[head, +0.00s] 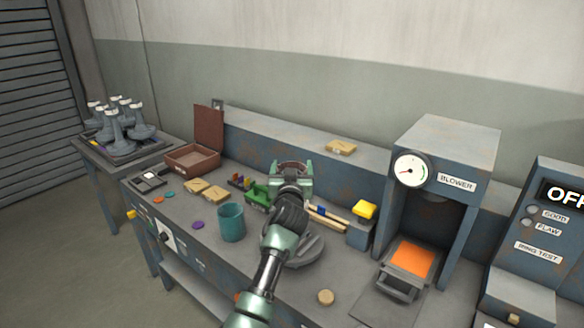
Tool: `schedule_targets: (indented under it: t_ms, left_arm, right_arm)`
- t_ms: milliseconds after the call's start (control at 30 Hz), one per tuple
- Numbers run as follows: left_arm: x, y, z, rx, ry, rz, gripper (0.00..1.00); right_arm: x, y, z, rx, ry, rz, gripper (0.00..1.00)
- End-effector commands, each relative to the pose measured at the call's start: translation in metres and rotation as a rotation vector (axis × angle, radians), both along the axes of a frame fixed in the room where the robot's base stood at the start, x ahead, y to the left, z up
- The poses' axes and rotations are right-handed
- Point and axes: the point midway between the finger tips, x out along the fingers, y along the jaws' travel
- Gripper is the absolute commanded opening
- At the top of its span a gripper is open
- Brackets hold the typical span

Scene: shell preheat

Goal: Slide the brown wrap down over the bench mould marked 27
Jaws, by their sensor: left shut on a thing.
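My left gripper (291,172) is at the middle of the bench, above its surface, with green fingers seen from behind. It is shut on a reddish-brown thing (291,165), probably the brown wrap, mostly hidden by the gripper. A grey rounded metal piece (305,252) lies on the bench just right of my forearm and is partly hidden by it. It may be the base of the bench mould; I cannot see a 27 on it. My right gripper is not in view.
Several grey moulds with white tags (117,128) stand on a side table at left. A teal cup (231,222) stands left of my arm. An open brown box (192,158) is behind. The blower (440,165) with an orange pad (411,258) rises at right.

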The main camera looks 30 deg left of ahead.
Motion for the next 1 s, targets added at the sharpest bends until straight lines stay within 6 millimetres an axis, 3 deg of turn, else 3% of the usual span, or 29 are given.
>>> schedule_targets:
  t_ms: [1000]
  left_arm:
    - [0.0, 0.0, -0.085, 0.0, -0.001, 0.0, 0.37]
  right_arm:
    - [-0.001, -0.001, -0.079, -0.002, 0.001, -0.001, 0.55]
